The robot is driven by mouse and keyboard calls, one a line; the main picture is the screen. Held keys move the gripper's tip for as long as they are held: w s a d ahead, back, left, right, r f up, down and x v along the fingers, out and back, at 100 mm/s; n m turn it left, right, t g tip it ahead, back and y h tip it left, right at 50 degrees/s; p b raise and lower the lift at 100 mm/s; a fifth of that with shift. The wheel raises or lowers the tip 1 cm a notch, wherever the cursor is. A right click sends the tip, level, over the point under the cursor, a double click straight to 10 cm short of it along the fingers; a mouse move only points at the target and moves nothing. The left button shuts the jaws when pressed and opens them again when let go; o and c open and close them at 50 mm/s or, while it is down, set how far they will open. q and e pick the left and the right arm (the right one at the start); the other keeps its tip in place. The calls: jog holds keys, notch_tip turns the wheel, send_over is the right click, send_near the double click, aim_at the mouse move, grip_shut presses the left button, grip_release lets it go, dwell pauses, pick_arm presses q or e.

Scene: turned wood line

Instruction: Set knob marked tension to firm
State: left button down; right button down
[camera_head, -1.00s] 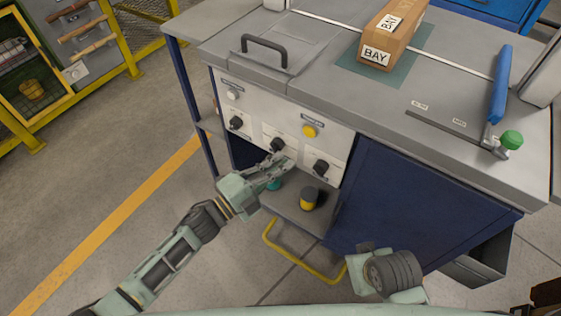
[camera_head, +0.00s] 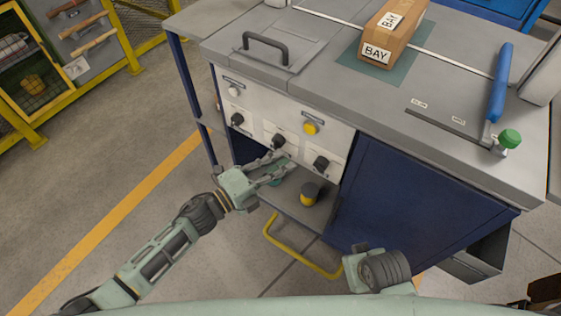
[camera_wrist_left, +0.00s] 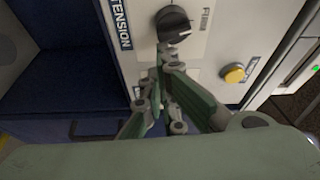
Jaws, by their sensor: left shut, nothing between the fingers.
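The tension knob is the black middle knob (camera_head: 278,141) on the white front panel. In the left wrist view the black knob (camera_wrist_left: 173,20) has the TENSION label (camera_wrist_left: 120,24) on its left and the FIRM label (camera_wrist_left: 206,20) on its right. A pale mark on the knob points to the lower right of that view. My left gripper (camera_head: 284,157) is shut and empty, its tips just below the knob in the head view. In the wrist view its fingertips (camera_wrist_left: 161,52) are close to the knob's edge; I cannot tell whether they touch.
Other black knobs sit left (camera_head: 237,119) and right (camera_head: 321,163) on the panel. A yellow button (camera_head: 310,128) is above and right of the middle knob. A low shelf with a yellow-and-black object (camera_head: 309,194) lies below. A yellow rail (camera_head: 300,257) runs in front.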

pick_arm(q)
jog(key=shift+f+m, duration=0.15)
jog(key=shift+m, duration=0.25)
pick_arm(e)
jog(key=shift+w+a+f, duration=0.1)
jog(key=shift+w+f, duration=0.05)
jog(key=shift+f, duration=0.25)
